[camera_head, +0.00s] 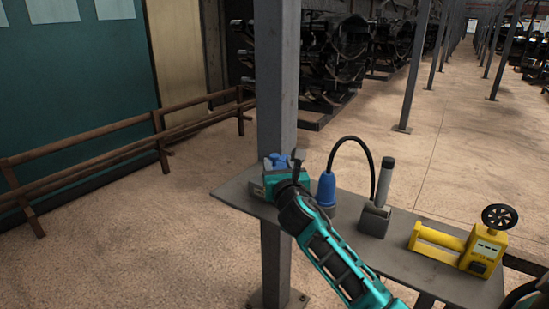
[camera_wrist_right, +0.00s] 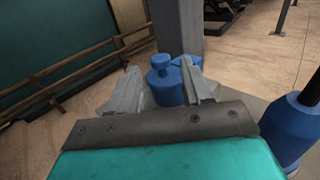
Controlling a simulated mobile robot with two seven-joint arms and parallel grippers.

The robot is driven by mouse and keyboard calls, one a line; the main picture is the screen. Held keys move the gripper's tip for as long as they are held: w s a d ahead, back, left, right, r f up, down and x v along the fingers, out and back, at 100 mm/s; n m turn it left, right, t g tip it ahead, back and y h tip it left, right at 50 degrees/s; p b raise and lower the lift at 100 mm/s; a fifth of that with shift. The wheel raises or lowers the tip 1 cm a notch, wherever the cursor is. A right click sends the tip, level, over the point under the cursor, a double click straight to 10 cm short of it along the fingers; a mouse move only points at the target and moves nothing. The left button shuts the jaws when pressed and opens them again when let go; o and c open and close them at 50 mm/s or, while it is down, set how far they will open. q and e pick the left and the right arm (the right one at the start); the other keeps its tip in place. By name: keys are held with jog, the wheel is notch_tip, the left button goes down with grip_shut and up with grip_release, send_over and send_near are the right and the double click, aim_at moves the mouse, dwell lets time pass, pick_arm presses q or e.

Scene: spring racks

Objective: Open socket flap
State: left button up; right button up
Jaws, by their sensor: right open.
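The socket (camera_head: 276,158) is a blue part at the left end of the grey bench, beside the steel post, partly hidden by my right gripper (camera_head: 284,164). In the right wrist view the blue socket (camera_wrist_right: 166,88) shows rounded blue parts between and just beyond the fingers of my right gripper (camera_wrist_right: 163,82). The fingers are apart, and nothing is clearly held. I cannot tell whether they touch the socket, or which blue part is the flap and how it stands. My left gripper is not in view.
A blue plug (camera_head: 326,190) with a black cable stands right of my gripper; it also shows in the right wrist view (camera_wrist_right: 290,130). Beyond it are a grey block with an upright handle (camera_head: 375,217) and a yellow device (camera_head: 470,250). The steel post (camera_head: 276,80) rises close behind the socket.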

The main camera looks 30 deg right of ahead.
aim_at(275, 157)
jog(key=shift+b+x, duration=0.4)
jog(key=shift+x, duration=2.6)
jog(key=shift+c, duration=0.4)
grip_shut()
